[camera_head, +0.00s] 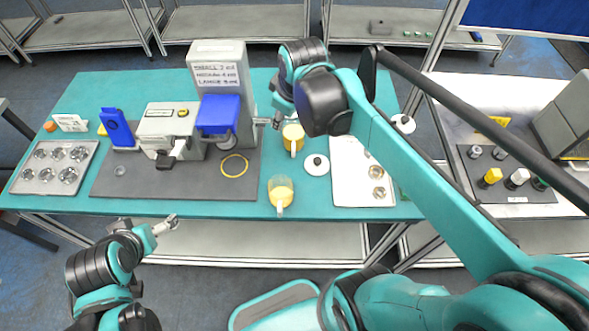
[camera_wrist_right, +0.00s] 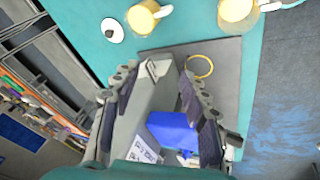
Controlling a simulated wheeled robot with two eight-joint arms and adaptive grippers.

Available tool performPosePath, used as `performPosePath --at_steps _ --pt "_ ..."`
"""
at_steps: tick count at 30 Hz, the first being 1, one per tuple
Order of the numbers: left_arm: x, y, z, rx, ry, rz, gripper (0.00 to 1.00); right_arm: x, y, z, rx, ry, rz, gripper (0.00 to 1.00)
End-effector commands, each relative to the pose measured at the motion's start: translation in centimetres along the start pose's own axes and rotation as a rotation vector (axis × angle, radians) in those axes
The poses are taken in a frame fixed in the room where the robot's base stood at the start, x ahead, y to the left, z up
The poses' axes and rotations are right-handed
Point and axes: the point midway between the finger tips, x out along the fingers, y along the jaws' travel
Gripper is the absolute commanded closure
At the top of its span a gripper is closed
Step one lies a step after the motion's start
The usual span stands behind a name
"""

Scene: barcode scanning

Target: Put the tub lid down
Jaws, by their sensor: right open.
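A white round lid with a dark knob (camera_head: 316,165) lies flat on the teal table, between the yellow-filled cups and the white tray; it also shows in the right wrist view (camera_wrist_right: 112,30). A second white lid with a dark knob (camera_head: 403,123) lies by the table's right edge, partly behind my right arm. My right gripper (camera_head: 268,122) is over the table beside the grey machine, left of the first lid; in the wrist view its fingers (camera_wrist_right: 158,75) are spread with nothing held between them. My left gripper (camera_head: 168,222) is empty in front of the table's front edge; its opening is unclear.
A yellow-filled cup (camera_head: 293,139) stands close to my right gripper, another (camera_head: 281,190) near the front edge. The grey machine (camera_head: 222,65) with blue parts stands on a dark mat (camera_head: 105,185) with a yellow ring (camera_head: 234,166). A white tray (camera_head: 350,185) lies right.

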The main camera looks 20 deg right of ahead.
Motion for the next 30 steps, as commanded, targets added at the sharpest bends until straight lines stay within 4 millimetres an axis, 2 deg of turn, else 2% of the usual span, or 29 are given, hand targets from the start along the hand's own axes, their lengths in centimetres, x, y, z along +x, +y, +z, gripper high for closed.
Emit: performPosePath --at_steps 1,3,6,10,15,24,26,30 --pt "0.0 0.0 0.0 0.0 0.0 0.0 0.09 -0.3 -2.1 1.8 0.086 0.028 0.012 0.56" --pt "0.0 0.0 0.0 0.0 0.0 0.0 0.09 -0.3 -4.3 3.9 0.212 0.067 0.025 0.56" --pt "0.0 0.0 0.0 0.0 0.0 0.0 0.09 0.1 -7.0 6.4 0.371 0.12 0.034 0.56" --pt "0.0 0.0 0.0 0.0 0.0 0.0 0.09 0.9 -9.3 8.7 0.515 0.169 0.032 0.56" --pt "0.0 0.0 0.0 0.0 0.0 0.0 0.09 1.4 -10.3 9.8 0.593 0.195 0.029 0.56" --pt "0.1 0.0 0.1 0.0 0.0 0.0 0.09 1.6 -10.3 9.8 0.597 0.195 0.028 0.56" --pt "0.6 0.0 0.4 0.0 0.0 0.0 0.09 2.0 -10.5 10.0 0.596 0.195 0.028 0.56" --pt "2.8 0.0 2.0 0.0 0.0 0.0 0.09 4.5 -11.2 10.9 0.596 0.195 0.029 0.56"
